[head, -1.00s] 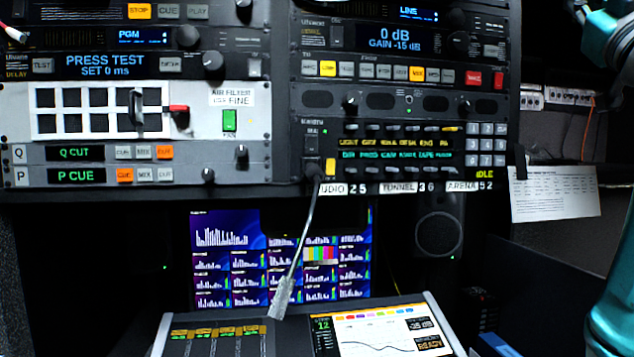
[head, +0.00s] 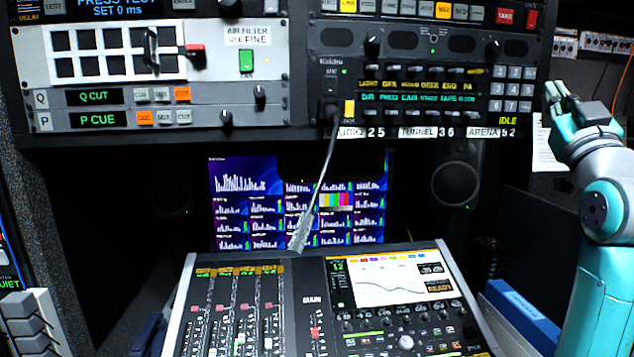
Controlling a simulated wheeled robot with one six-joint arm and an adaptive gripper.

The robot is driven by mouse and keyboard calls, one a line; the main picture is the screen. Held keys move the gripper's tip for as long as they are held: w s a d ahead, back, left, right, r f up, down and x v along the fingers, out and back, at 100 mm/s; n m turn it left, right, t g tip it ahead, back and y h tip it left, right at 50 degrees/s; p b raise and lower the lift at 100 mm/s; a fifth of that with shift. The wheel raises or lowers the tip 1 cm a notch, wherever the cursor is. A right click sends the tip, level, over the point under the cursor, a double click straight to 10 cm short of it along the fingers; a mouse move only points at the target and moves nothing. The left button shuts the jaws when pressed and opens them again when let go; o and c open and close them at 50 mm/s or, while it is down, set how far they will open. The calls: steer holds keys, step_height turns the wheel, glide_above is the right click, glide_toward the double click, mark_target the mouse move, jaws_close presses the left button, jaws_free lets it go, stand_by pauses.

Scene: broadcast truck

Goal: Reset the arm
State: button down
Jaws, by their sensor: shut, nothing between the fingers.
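My gripper (head: 556,92) is at the right side of the head view, at the end of my teal arm. The fingers look close together, with nothing held. The gripper stands apart from the rack front as far as I can tell. The white paper sheet (head: 545,150) is partly hidden behind my gripper and wrist.
A mixing console (head: 300,300) with faders and a lit screen fills the lower middle. A gooseneck microphone (head: 301,232) hangs from the rack in front of a monitor (head: 230,200). A speaker (head: 456,184) stands right of it. A blue object (head: 520,312) lies at lower right.

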steer(key=a+f+g+y, duration=0.1)
steer(key=a+f, duration=0.2)
steer(key=f, duration=0.9)
steer(key=s+a+f+g, duration=0.1)
steer(key=a+f, duration=0.1)
steer(key=f, duration=1.1)
steer(key=a+f+g+y, duration=0.1)
steer(key=a+f, duration=0.2)
steer(key=f, duration=0.9)
steer(key=s+a+f+g+y, duration=0.1)
steer(key=s+a+f, duration=0.3)
steer(key=s+f, duration=0.4)
steer(key=s+a+f+g+y, duration=0.1)
steer(key=s+a+f, duration=0.3)
steer(key=s+f, duration=0.4)
steer(key=s+a+f+g+y, duration=0.1)
steer(key=s+a+f, duration=0.3)
steer(key=s+f, duration=0.4)
steer(key=shift+s+f, duration=0.35)
steer(key=shift+f, duration=0.2)
steer(key=s+a+f+g+y, duration=0.1)
steer(key=s+a+g, duration=0.2)
steer(key=s, duration=1.8)
steer(key=shift+s+a+f+n+y, duration=0.2)
steer(key=shift+a+n+y, duration=0.2)
steer(key=shift+a, duration=0.1)
steer(key=shift+w, duration=0.15)
